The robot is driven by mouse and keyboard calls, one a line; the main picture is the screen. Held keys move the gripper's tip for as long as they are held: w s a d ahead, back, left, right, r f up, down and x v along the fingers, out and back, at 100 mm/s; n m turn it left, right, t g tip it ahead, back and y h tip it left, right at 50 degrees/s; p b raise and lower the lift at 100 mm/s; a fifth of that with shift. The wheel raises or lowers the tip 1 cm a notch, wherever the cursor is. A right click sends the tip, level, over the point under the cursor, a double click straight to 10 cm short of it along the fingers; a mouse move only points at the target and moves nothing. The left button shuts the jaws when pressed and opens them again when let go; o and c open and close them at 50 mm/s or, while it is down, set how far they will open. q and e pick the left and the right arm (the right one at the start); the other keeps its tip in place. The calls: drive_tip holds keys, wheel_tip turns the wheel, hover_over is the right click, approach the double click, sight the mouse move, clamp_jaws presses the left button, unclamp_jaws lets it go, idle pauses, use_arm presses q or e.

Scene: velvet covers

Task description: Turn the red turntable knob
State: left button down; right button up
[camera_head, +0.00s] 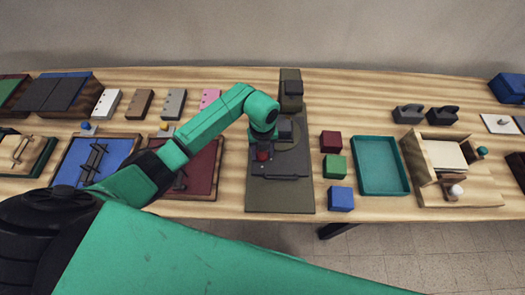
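The turntable unit is an olive-brown board (280,199) on the middle of the table, with a dark plate (280,190) and a round disc on it. The red knob (263,156) shows as a small red patch near the board's left edge. My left arm reaches in from the left, and my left gripper (262,148) points down right at the knob, partly covering it. The dark fingers blend with the dark parts around them, so I cannot tell whether they are open, shut or touching the knob. My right gripper is not in view.
Red (331,142), green (335,166) and blue (341,198) blocks stand right of the board, beside a teal tray (381,166). A wooden box (445,162) is further right. A dark red panel (200,172) and a blue panel (84,153) lie left, under and beside my arm.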

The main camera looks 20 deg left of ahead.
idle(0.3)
use_arm(q)
drive_tip(key=m+b, duration=0.4)
drive_tip(key=m, duration=0.1)
drive_tip(key=shift+w+a+f+b, duration=0.1)
drive_tip(key=shift+f+b, duration=0.1)
drive_tip(key=shift+b, duration=0.1)
drive_tip(key=m+b, duration=0.8)
drive_tip(key=m, duration=0.1)
drive_tip(key=shift+a+b, duration=0.1)
drive_tip(key=shift+b, duration=0.3)
drive_tip(key=shift+r+m+b, duration=0.15)
drive_tip(key=shift+m+b, duration=0.55)
drive_tip(key=shift+m, duration=0.25)
drive_tip(key=shift+r+m+b, duration=0.1)
drive_tip(key=shift+m+b, duration=0.6)
drive_tip(key=shift+m, duration=0.25)
drive_tip(key=shift+c, duration=1.5)
unclamp_jaws()
drive_tip(key=shift+r, duration=0.1)
